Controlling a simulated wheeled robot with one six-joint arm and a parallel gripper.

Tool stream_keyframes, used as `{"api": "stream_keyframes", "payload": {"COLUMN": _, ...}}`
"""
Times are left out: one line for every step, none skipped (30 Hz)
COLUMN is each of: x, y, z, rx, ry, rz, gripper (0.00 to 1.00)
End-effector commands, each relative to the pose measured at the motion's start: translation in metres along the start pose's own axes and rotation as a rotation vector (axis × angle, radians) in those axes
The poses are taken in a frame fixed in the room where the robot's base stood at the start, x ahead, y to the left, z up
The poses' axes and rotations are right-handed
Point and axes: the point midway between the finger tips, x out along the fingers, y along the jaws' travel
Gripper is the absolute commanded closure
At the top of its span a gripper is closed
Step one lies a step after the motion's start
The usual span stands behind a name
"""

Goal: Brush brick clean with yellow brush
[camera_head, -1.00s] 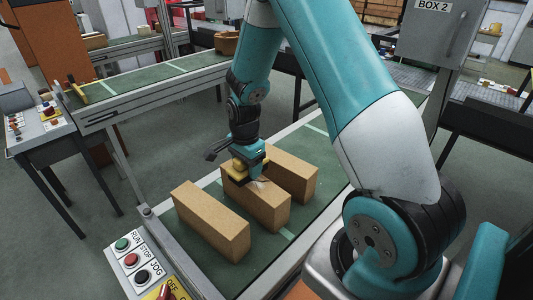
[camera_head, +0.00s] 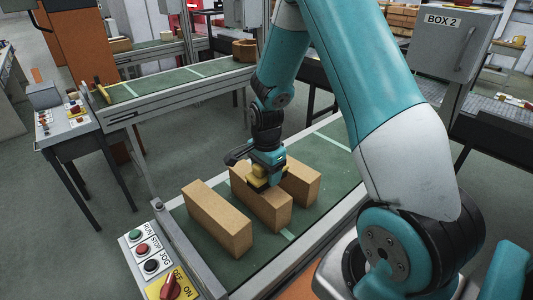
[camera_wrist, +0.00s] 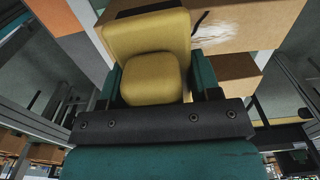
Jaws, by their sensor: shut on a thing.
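Three tan bricks lie side by side on the green conveyor. The middle brick (camera_head: 277,213) is under my gripper (camera_head: 262,178). My gripper is shut on the yellow brush (camera_head: 255,184), which is at the middle brick's top; exact contact is hard to tell. In the wrist view, the brush (camera_wrist: 150,65) fills the middle between the jaws. A white patch (camera_wrist: 222,30) with a dark streak shows on the brick (camera_wrist: 270,22) beside the brush. In the head view the gripper and brush hide this patch.
The left brick (camera_head: 215,215) and right brick (camera_head: 304,182) flank the middle one closely. A button panel (camera_head: 152,262) stands at the conveyor's near left end. Another green conveyor (camera_head: 170,92) runs behind, holding a yellow-handled tool (camera_head: 102,91) and a brown container (camera_head: 245,50).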

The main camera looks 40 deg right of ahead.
Motion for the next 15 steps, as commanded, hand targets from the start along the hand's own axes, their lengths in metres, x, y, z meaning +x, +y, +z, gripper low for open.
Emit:
{"api": "stream_keyframes", "payload": {"x": -0.009, "y": 0.0, "z": -0.001, "rx": 0.001, "ry": 0.0, "rz": -0.002, "gripper": 0.73}}
{"api": "stream_keyframes", "payload": {"x": -0.012, "y": 0.0, "z": -0.001, "rx": 0.001, "ry": 0.0, "rz": -0.002, "gripper": 0.73}}
{"api": "stream_keyframes", "payload": {"x": -0.015, "y": 0.0, "z": -0.001, "rx": 0.001, "ry": 0.0, "rz": -0.002, "gripper": 0.73}}
{"api": "stream_keyframes", "payload": {"x": -0.018, "y": 0.0, "z": -0.001, "rx": 0.001, "ry": 0.0, "rz": -0.002, "gripper": 0.73}}
{"api": "stream_keyframes", "payload": {"x": -0.021, "y": 0.0, "z": -0.001, "rx": 0.001, "ry": 0.0, "rz": -0.002, "gripper": 0.73}}
{"api": "stream_keyframes", "payload": {"x": -0.025, "y": 0.0, "z": -0.001, "rx": 0.001, "ry": 0.0, "rz": -0.002, "gripper": 0.73}}
{"api": "stream_keyframes", "payload": {"x": -0.027, "y": 0.0, "z": -0.001, "rx": 0.001, "ry": 0.0, "rz": -0.002, "gripper": 0.73}}
{"api": "stream_keyframes", "payload": {"x": -0.03, "y": 0.0, "z": -0.001, "rx": 0.001, "ry": 0.0, "rz": -0.002, "gripper": 0.73}}
{"api": "stream_keyframes", "payload": {"x": -0.034, "y": 0.0, "z": -0.001, "rx": 0.001, "ry": 0.0, "rz": -0.001, "gripper": 0.73}}
{"api": "stream_keyframes", "payload": {"x": -0.036, "y": 0.0, "z": -0.001, "rx": 0.001, "ry": 0.0, "rz": -0.001, "gripper": 0.73}}
{"api": "stream_keyframes", "payload": {"x": -0.039, "y": 0.0, "z": -0.001, "rx": 0.001, "ry": 0.0, "rz": -0.001, "gripper": 0.73}}
{"api": "stream_keyframes", "payload": {"x": -0.042, "y": 0.0, "z": -0.001, "rx": 0.001, "ry": 0.0, "rz": -0.001, "gripper": 0.73}}
{"api": "stream_keyframes", "payload": {"x": -0.045, "y": 0.0, "z": -0.001, "rx": 0.0, "ry": 0.0, "rz": -0.001, "gripper": 0.73}}
{"api": "stream_keyframes", "payload": {"x": -0.047, "y": 0.0, "z": -0.001, "rx": 0.0, "ry": 0.0, "rz": -0.001, "gripper": 0.73}}
{"api": "stream_keyframes", "payload": {"x": -0.049, "y": 0.0, "z": 0.0, "rx": 0.0, "ry": 0.0, "rz": -0.001, "gripper": 0.73}}
